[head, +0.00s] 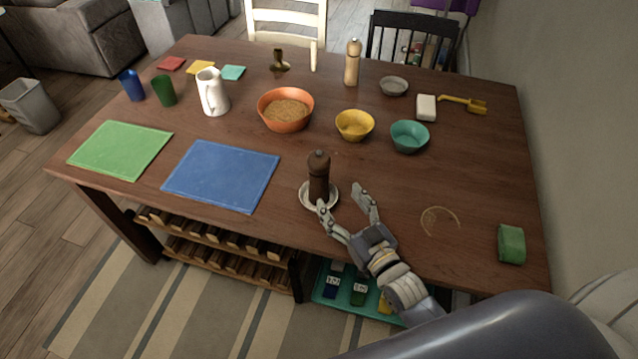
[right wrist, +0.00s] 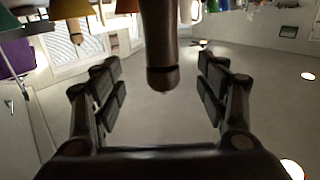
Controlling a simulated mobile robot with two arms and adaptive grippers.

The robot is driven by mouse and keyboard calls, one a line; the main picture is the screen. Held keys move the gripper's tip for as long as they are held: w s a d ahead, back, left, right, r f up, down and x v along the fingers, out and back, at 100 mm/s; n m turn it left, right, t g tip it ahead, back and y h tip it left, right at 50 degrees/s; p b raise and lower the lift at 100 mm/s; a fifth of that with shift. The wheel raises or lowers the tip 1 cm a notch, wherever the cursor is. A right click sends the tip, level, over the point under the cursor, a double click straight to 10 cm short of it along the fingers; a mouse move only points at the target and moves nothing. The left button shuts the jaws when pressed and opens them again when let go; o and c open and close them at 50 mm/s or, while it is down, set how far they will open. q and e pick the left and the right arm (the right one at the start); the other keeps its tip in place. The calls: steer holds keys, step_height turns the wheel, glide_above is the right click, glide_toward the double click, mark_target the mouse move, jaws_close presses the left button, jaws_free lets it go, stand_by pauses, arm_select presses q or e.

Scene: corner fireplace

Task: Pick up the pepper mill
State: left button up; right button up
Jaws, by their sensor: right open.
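A dark brown pepper mill (head: 319,174) stands upright on a small white saucer (head: 305,203) near the table's front edge. My right gripper (head: 341,198) is open, just to the right of the mill and in front of it. In the right wrist view the mill (right wrist: 160,45) shows upside down, between the two spread fingers of the gripper (right wrist: 159,65), with a gap on each side. A second, light wooden mill (head: 352,64) stands at the back of the table. My left gripper is out of view.
The wooden table (head: 385,185) also holds an orange bowl (head: 268,110), a yellow bowl (head: 355,126), a teal bowl (head: 409,137) and a white jug (head: 212,92). A blue mat (head: 221,175) lies left of the mill. A green block (head: 511,244) sits at the right front.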

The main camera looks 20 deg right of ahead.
mark_target(324, 181)
steer(key=w, duration=0.2)
steer(key=w+a, duration=0.1)
steer(key=w, duration=0.2)
steer(key=shift+w+p, duration=0.15)
steer(key=shift+p, duration=0.15)
steer(key=shift+w+a+f+p, duration=0.1)
steer(key=shift+w+a+p, duration=0.1)
steer(key=shift+w, duration=0.65)
steer(key=shift+w+a+f+p, duration=0.15)
steer(key=shift+w+a, duration=0.1)
steer(key=shift+w, duration=0.6)
steer(key=shift+w+a+p, duration=0.15)
steer(key=shift+w+a, duration=0.05)
steer(key=shift+w, duration=0.65)
steer(key=shift+c, duration=0.4)
steer(key=c, duration=1.2)
steer(key=shift+c, duration=0.8)
steer(key=shift+r, duration=0.15)
